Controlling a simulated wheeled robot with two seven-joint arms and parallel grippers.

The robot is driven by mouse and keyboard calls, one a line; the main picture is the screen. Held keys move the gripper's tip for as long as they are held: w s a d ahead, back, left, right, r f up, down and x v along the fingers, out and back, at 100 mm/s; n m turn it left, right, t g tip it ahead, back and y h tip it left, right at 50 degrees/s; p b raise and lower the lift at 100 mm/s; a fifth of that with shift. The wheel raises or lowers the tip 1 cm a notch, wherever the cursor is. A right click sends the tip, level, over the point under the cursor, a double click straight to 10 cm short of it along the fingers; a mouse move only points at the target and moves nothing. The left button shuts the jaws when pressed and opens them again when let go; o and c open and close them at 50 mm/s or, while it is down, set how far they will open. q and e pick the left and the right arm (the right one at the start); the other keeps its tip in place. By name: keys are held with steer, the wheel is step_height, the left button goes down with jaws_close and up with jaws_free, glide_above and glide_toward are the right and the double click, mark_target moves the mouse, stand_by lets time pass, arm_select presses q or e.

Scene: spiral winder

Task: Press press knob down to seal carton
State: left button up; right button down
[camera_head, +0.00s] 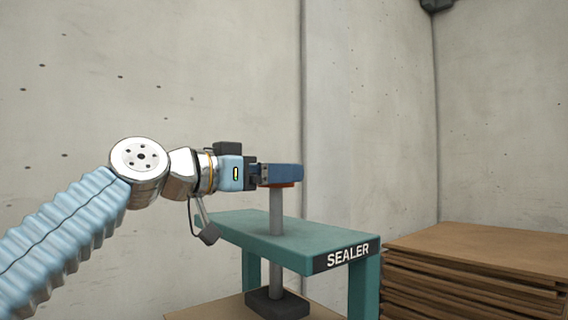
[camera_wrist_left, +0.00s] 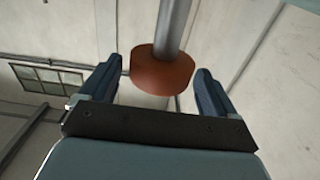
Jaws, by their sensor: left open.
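The press knob (camera_head: 283,185) is an orange-red disc on top of a grey vertical rod (camera_head: 276,212), mostly hidden by my gripper in the head view. My left gripper (camera_head: 292,174) is level at the knob's height, its blue fingers over and beside it. In the left wrist view the knob (camera_wrist_left: 162,72) shows between the spread fingers of my left gripper (camera_wrist_left: 156,84), with visible gaps on both sides. The rod runs through the teal sealer (camera_head: 300,240) to a dark block (camera_head: 277,304). A brown cardboard surface (camera_head: 190,314) lies below it. My right gripper is not visible.
A tall stack of flat brown cardboard sheets (camera_head: 490,250) stands right of the sealer. A concrete wall (camera_head: 150,60) is behind. The space above the knob and sealer top is clear.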

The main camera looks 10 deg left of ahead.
arm_select(q)
steer(key=shift+p+x, duration=0.3)
steer(key=shift+x, duration=1.25)
steer(key=shift+c, duration=0.4)
